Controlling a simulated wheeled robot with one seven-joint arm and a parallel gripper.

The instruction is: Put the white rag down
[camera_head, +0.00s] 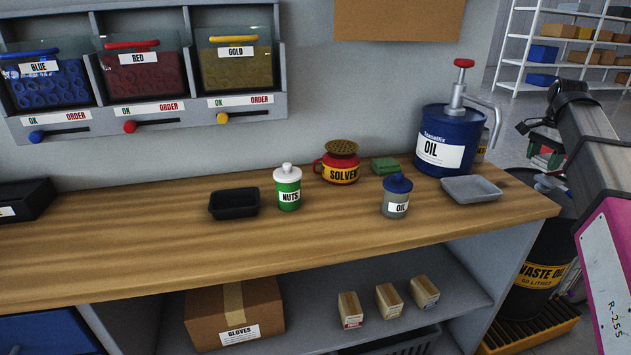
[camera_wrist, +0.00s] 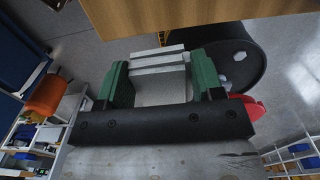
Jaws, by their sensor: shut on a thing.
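My gripper (camera_wrist: 163,72) has green fingers and is shut on a pale, folded-looking piece, the white rag (camera_wrist: 160,90), in the wrist view. In the head view my gripper (camera_head: 547,150) is at the right, past the right end of the wooden bench (camera_head: 130,235). The rag can barely be made out there. The bench edge also shows at the top of the wrist view (camera_wrist: 190,15).
On the bench stand a black tray (camera_head: 234,203), a green nuts can (camera_head: 288,188), a red solvent can (camera_head: 341,163), a green sponge-like block (camera_head: 385,166), a small oil jar (camera_head: 396,197), a blue oil pump can (camera_head: 445,140) and a grey tray (camera_head: 471,189). The front-left bench top is clear.

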